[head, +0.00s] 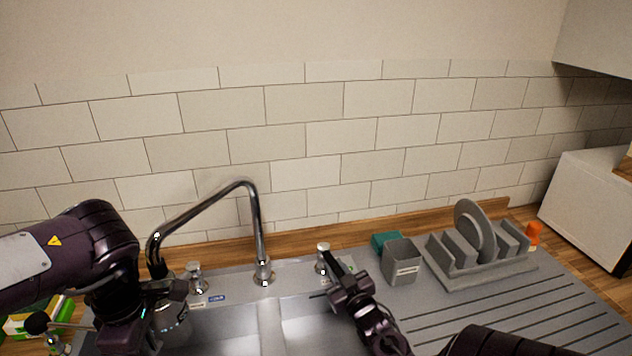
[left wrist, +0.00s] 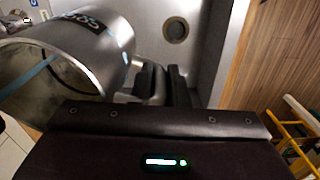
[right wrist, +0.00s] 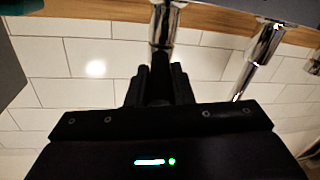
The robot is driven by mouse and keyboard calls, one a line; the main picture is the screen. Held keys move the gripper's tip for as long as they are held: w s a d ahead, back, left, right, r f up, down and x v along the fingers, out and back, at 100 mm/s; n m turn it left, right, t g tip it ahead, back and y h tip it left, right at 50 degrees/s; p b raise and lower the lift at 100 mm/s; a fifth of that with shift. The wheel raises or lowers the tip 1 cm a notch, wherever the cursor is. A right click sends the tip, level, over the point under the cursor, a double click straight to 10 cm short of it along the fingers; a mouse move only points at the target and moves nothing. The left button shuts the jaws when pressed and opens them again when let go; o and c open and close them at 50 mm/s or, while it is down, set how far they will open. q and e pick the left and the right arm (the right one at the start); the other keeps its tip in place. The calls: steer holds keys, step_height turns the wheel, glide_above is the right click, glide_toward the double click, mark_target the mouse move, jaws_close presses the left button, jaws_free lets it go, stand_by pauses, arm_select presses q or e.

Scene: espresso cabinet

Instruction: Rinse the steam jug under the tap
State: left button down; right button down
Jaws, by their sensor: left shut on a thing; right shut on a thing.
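My right gripper (head: 328,262) is shut on the right tap knob (head: 323,246), which also shows in the right wrist view (right wrist: 163,25).
A grey cup (head: 402,262) and a dish rack (head: 470,264) with a plate stand right of my right gripper. A drain (left wrist: 176,28) shows in the basin.

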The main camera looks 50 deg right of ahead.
mark_target(338, 265)
steer(key=shift+s+d+n+y, duration=0.1)
steer(key=shift+d+n+y, duration=0.2)
steer(key=shift+y, duration=0.2)
steer(key=shift+a, duration=0.1)
steer(key=c, duration=1.3)
jaws_free()
steer(key=shift+r, duration=0.1)
step_height(338, 265, up, 10)
steer(key=shift+f, duration=0.15)
